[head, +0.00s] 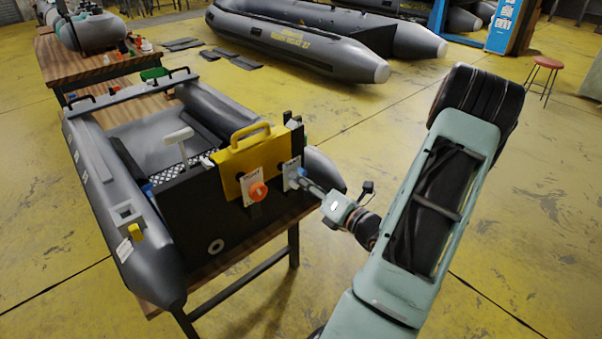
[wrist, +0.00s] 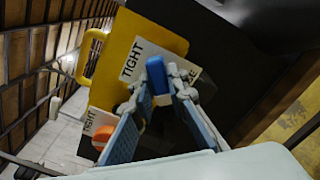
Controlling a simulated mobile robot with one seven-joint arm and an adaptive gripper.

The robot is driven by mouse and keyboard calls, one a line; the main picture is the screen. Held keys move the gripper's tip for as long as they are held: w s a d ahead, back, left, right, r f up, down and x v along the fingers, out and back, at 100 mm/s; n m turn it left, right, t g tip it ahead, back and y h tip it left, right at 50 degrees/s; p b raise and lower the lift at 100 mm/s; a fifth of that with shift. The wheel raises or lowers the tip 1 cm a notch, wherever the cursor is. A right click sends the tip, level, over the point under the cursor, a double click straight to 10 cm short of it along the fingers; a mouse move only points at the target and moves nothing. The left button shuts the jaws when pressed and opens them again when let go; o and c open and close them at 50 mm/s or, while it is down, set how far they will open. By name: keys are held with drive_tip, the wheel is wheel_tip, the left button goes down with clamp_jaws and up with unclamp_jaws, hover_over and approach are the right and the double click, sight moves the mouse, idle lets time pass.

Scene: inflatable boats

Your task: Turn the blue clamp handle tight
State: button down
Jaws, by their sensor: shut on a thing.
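The blue clamp handle (wrist: 158,80) sits on the dark transom of a small grey inflatable boat, in front of a white label reading "TIGHT" (wrist: 133,62). My gripper (wrist: 160,88) is shut on it, one finger on each side, in the wrist view. In the head view my gripper (head: 307,184) reaches the transom from the right, and the blue handle (head: 297,173) shows at its tip. The lower part of the handle is hidden between the fingers. The label's other word is partly covered by a finger.
An orange knob (head: 258,191) with its own label is close to the left of the blue handle. A yellow plate with a handle (head: 240,156) is behind both. The boat (head: 95,190) rests on a wooden table (head: 215,265). The floor on the right is open, with a red stool (head: 546,66).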

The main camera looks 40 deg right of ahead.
drive_tip(key=shift+m, duration=0.3)
drive_tip(key=m+p, duration=0.3)
drive_tip(key=p, duration=0.1)
drive_tip(key=m+p, duration=0.3)
drive_tip(key=shift+r+m+p, duration=0.2)
drive_tip(key=shift+m+p, duration=0.2)
drive_tip(key=shift+f+m, duration=0.2)
drive_tip(key=shift+m, duration=0.2)
